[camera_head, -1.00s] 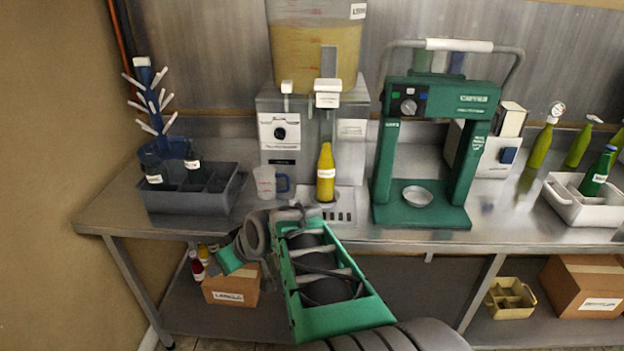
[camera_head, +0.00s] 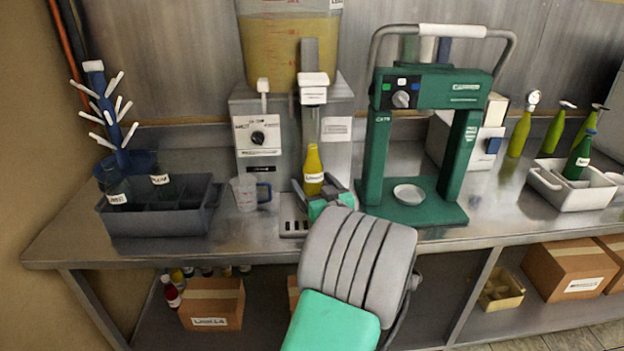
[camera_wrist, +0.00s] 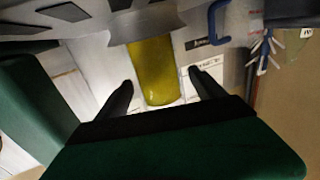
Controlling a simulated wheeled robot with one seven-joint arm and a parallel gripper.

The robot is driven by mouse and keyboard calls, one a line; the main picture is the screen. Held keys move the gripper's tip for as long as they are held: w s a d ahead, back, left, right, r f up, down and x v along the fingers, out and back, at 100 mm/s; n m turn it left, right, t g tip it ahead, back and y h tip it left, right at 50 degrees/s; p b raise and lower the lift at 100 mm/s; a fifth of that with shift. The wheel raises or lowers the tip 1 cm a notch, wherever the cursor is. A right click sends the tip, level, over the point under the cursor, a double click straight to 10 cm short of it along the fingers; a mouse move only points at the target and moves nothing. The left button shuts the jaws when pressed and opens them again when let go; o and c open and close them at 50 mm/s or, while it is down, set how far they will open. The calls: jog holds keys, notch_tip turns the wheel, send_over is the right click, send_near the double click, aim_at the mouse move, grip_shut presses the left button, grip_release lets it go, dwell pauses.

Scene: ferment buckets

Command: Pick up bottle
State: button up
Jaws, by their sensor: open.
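The yellow-filled bottle (camera_head: 313,172) stands upright under the filler's spout on the drip tray (camera_head: 291,224). Its white label faces me in the head view. My gripper (camera_head: 329,196) is at the bottle's front right, low down, and partly covers its lower part in that view. In the wrist view the yellow bottle (camera_wrist: 153,70) shows in the middle. My gripper's two dark fingers (camera_wrist: 160,79) are spread apart, one on each side of the bottle's near end, with gaps on both sides. The gripper holds nothing.
A measuring cup (camera_head: 246,193) stands close left of the bottle. The green capper (camera_head: 416,205) stands close right. The filler (camera_head: 258,150) is behind. A dark crate (camera_head: 160,220) sits left and a white crate (camera_head: 575,195) far right. Boxes are on the lower shelf.

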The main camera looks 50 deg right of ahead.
jog(key=shift+w+d, duration=0.3)
jog(key=shift+w, duration=0.15)
jog(key=shift+c, duration=0.3)
grip_shut()
jog(key=shift+r, duration=0.15)
